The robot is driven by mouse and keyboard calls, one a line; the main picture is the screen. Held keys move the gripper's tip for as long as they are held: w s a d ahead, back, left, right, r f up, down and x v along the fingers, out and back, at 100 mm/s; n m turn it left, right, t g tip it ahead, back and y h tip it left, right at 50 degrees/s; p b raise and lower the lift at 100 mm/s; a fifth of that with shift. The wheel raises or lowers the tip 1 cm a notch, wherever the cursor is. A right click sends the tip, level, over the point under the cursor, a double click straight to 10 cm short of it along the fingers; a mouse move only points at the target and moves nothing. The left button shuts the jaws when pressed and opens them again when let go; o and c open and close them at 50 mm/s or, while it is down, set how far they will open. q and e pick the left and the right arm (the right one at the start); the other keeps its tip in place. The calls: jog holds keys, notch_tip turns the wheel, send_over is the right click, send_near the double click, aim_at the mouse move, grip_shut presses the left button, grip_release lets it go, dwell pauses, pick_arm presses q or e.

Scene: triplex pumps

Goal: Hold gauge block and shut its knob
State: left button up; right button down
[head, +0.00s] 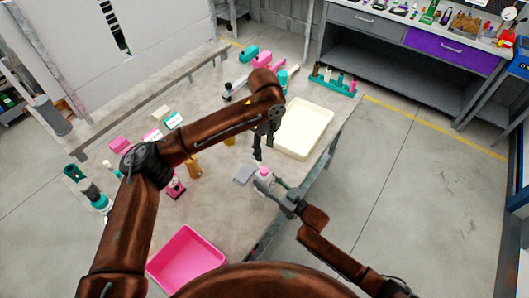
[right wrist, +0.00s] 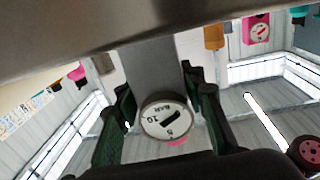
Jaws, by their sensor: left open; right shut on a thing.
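The gauge block (right wrist: 154,75) is grey with a round white dial (right wrist: 166,118) marked BAR in the right wrist view. My right gripper (head: 271,186) is shut on it, with dark green fingers on both sides. In the head view a pink knob (head: 264,172) shows at the held block, near the table's right edge. A bit of pink also shows below the dial in the right wrist view. My left gripper (head: 264,149) is open and empty, pointing down just above the knob, apart from it as far as I can tell.
A grey plate (head: 244,174) lies left of the block. A cream tray (head: 303,128) stands to the right behind, and a pink tray (head: 187,262) at the front. Amber, pink and teal parts lie around my left arm. A teal rack (head: 335,83) stands at the back.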

jog(key=c, duration=1.2)
grip_release()
